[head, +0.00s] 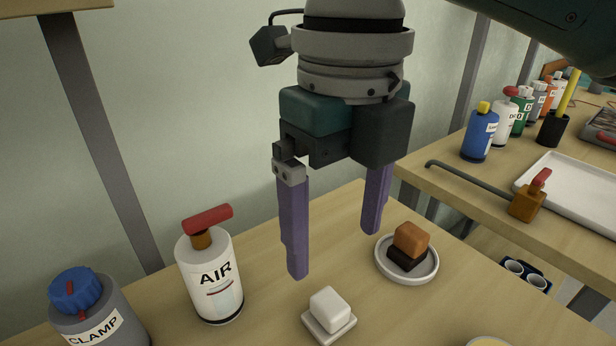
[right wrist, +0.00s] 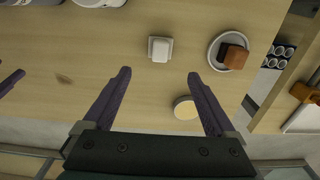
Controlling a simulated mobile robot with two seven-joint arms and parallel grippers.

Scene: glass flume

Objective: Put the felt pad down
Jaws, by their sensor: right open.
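My right gripper (head: 334,252) is open and empty above the table, its two purple fingers wide apart; it also shows in the right wrist view (right wrist: 159,73). A brown-orange block (head: 411,238) sits on a black block-like piece (head: 407,258) in a round white dish (head: 381,268), to the right of the fingers. A small white block (head: 330,303) stands on a pale square base (head: 338,331), below the fingers in the picture. I cannot tell for certain which piece is the felt pad. One purple finger of my left gripper (right wrist: 10,80) shows at the right wrist view's left edge.
An AIR bottle (head: 212,295) and a CLAMP container (head: 90,325) stand at the left of the table. A pale yellow disc (right wrist: 186,107) lies near the table edge. A second bench at right holds bottles and a white tray (head: 575,190). Bare wood separates the pieces.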

